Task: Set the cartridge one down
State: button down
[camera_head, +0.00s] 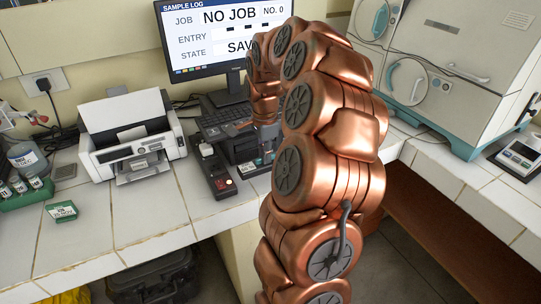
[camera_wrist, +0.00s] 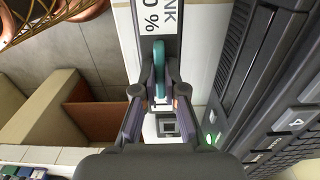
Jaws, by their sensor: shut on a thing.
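The cartridge is a dark grey body with a white label (camera_wrist: 158,18) reading "NK" and "0 %", at the top centre of the wrist view. A teal tab (camera_wrist: 159,58) sits at its near end. My gripper (camera_wrist: 158,84) is shut on this end, with one finger on each side. The cartridge's far end is cut off by the picture edge. In the head view my copper arm reaches over the counter by the keyboard and hides most of the gripper and cartridge.
A white printer (camera_head: 130,142) stands on the tiled counter, with a black device (camera_head: 216,172) to its right. A monitor (camera_head: 222,30) stands behind. A keyboard (camera_wrist: 290,125) is close on the right in the wrist view. Clear tiles (camera_head: 150,215) lie in front of the printer.

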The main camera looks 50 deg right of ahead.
jog(key=d, duration=0.3)
jog(key=shift+w+f+p, duration=0.15)
jog(key=shift+w+p, duration=0.15)
jog(key=shift+w, duration=0.1)
jog(key=shift+f+p, duration=0.65)
jog(key=shift+f, duration=1.1)
jog(key=shift+f, duration=0.2)
jog(key=c, duration=1.2)
grip_release()
jog(key=shift+c, duration=0.2)
notch_tip(320, 180, up, 11)
jog(key=b, duration=0.2)
jog(key=shift+d+b, duration=0.1)
jog(key=shift+b, duration=0.3)
jog(key=shift+r, duration=0.7)
